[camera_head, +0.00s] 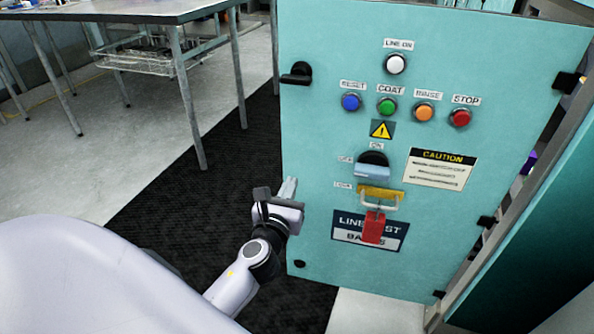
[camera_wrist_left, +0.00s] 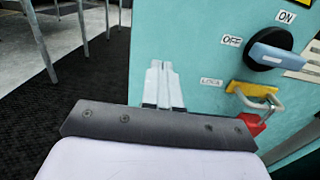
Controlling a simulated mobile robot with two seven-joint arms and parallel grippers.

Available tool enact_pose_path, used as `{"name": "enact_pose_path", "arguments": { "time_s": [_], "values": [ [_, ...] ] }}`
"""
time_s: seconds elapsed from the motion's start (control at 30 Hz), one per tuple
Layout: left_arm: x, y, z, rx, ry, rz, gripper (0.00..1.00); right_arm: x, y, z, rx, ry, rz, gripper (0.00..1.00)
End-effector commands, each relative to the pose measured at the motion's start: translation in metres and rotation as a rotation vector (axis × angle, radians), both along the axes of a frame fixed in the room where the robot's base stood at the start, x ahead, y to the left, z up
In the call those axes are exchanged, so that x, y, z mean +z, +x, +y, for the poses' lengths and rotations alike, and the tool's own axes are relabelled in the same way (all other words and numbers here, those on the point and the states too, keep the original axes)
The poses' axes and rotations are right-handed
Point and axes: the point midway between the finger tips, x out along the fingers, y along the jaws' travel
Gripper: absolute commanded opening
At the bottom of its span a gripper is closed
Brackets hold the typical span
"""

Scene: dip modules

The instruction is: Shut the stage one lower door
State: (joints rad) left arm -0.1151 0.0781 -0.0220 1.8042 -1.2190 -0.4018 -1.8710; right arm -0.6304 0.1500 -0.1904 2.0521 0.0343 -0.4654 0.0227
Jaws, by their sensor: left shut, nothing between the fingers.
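A teal door panel (camera_head: 330,140) fills the right of the head view, with black hinges along its right edge and a black latch handle (camera_head: 297,73) at its upper left. It appears swung open from the frame on the right. No label reading stage one shows. My left gripper (camera_head: 289,188) is shut and empty by the panel's left edge, below the handle. In the left wrist view its fingers (camera_wrist_left: 162,72) overlap the teal panel (camera_wrist_left: 185,40); I cannot tell whether they touch it. My right gripper is not in view.
The panel carries several coloured buttons, a blue rotary switch (camera_head: 372,166) and a red padlock (camera_head: 373,227) on a yellow hasp. A metal table (camera_head: 130,10) stands at the upper left. A black mat (camera_head: 190,190) covers clear floor left of the panel.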

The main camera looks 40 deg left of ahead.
Motion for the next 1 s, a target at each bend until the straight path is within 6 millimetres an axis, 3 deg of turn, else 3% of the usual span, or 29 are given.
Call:
{"name": "enact_pose_path", "arguments": {
  "time_s": [0.2,0.4,1.0],
  "values": [
    [-0.001,0.034,0.013,0.001,-0.001,-0.001,0.00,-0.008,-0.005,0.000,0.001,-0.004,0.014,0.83],
    [-0.001,0.052,0.019,0.000,-0.001,0.000,0.00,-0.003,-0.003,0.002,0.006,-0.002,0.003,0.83],
    [0.000,0.059,0.023,-0.002,0.000,0.000,0.00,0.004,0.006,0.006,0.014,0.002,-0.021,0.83]
  ]
}}
